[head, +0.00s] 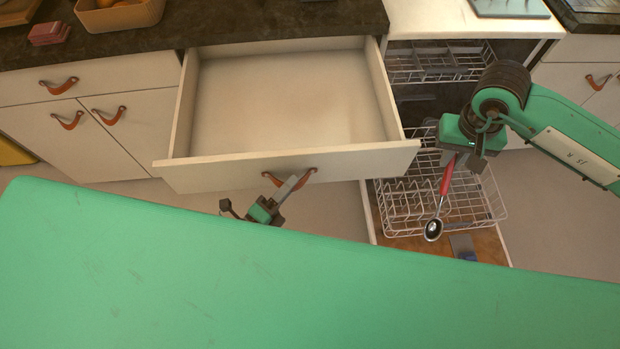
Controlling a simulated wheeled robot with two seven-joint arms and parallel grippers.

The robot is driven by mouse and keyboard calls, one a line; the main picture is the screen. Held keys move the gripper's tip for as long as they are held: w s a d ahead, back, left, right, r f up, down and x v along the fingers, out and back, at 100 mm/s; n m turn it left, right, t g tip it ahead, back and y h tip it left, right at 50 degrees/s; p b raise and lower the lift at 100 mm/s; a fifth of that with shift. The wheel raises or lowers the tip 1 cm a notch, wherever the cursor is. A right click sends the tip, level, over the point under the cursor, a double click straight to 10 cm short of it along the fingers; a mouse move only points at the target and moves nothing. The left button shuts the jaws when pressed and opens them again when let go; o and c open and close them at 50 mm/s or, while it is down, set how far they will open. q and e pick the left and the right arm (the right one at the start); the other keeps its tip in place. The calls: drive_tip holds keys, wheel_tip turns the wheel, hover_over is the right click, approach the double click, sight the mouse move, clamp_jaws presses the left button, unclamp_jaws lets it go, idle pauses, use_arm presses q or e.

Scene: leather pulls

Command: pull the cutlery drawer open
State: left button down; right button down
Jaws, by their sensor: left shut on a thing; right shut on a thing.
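The cutlery drawer (230,172) is pulled well out from under the dark counter. It has a white front and a pale interior that looks empty. My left gripper (287,183) is shut on the drawer's brown leather pull (303,173), at the middle of the drawer front. My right gripper (453,168) is shut on the red handle of a scoop (433,229), which hangs down with its metal round end lowest. The scoop is to the right of the drawer, above the dishwasher rack. A large green part of my body hides the foreground.
An open dishwasher with a pulled-out wire rack (400,212) stands right of the drawer. Closed cabinets with leather pulls (67,121) are at left. A wooden box (120,14) and a pink block (49,33) sit on the counter.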

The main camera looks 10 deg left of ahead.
use_arm(q)
drive_tip(key=c, duration=1.5)
unclamp_jaws()
drive_tip(key=shift+o, duration=0.2)
